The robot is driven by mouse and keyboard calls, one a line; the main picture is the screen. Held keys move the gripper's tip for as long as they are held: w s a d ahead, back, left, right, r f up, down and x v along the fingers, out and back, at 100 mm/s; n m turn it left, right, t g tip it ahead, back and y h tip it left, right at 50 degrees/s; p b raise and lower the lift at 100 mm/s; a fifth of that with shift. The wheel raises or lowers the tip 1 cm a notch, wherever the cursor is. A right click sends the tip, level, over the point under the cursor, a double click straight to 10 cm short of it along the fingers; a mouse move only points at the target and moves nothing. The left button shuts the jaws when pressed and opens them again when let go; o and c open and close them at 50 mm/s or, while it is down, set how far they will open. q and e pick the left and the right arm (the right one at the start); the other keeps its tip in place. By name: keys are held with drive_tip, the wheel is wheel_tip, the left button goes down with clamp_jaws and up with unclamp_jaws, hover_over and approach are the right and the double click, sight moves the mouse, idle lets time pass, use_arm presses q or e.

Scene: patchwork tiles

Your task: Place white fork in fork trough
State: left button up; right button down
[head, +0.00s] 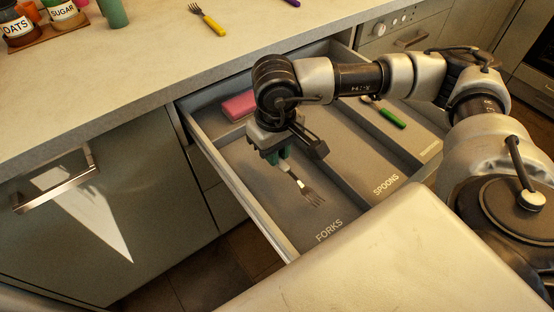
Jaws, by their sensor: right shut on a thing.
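The white fork (300,187) is in the open drawer, in or just above the compartment labelled FORKS (283,220). Its metal tines point toward the front of the drawer, and part of its pale handle shows. My right gripper (284,160) is over the fork trough, shut on the fork's handle end. I cannot tell whether the fork touches the trough floor. My left gripper is not in view.
A pink block (238,106) lies at the trough's back. A green-handled spoon (388,115) lies in the SPOONS compartment. A yellow-handled fork (212,22) is on the counter (130,75), near jars labelled OATS and SUGAR. Drawer walls (238,188) and dividers stand around the trough.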

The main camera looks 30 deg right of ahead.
sight(276, 171)
wheel_tip(276, 171, down, 3)
drive_tip(key=shift+f, duration=0.35)
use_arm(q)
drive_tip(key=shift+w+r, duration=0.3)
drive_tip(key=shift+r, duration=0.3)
use_arm(e)
drive_tip(key=shift+f+b, duration=0.15)
drive_tip(key=shift+b, duration=0.2)
drive_tip(key=c, duration=1.1)
unclamp_jaws()
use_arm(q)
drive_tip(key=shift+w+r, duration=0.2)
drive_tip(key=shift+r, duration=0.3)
